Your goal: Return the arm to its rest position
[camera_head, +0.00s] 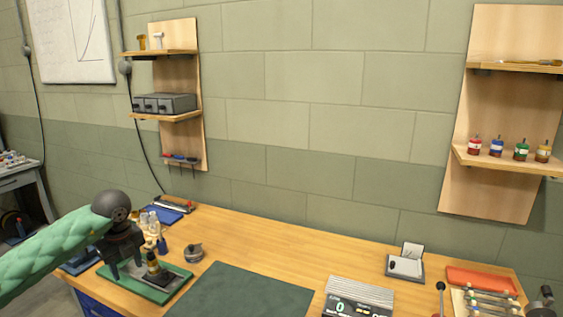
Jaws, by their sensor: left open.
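My left arm, in a green quilted sleeve, comes in from the left in the head view. Its dark left gripper (126,270) points down over the left end of the workbench (240,238). Its jaws are open, with the fingers apart. A small black and brass piece (155,270) stands upright on a green tray (172,284), just right of the fingers. I see nothing held between the fingers, though the near finger's tip is hard to make out. My right gripper does not show.
Small bottles (150,222) and a round grey canister (194,252) stand close to the gripper. A dark green mat (240,295) lies mid-bench. A digital device (358,297), a small grey stand (405,266) and a red-ended rack (482,281) are to the right. Wall shelves hang above.

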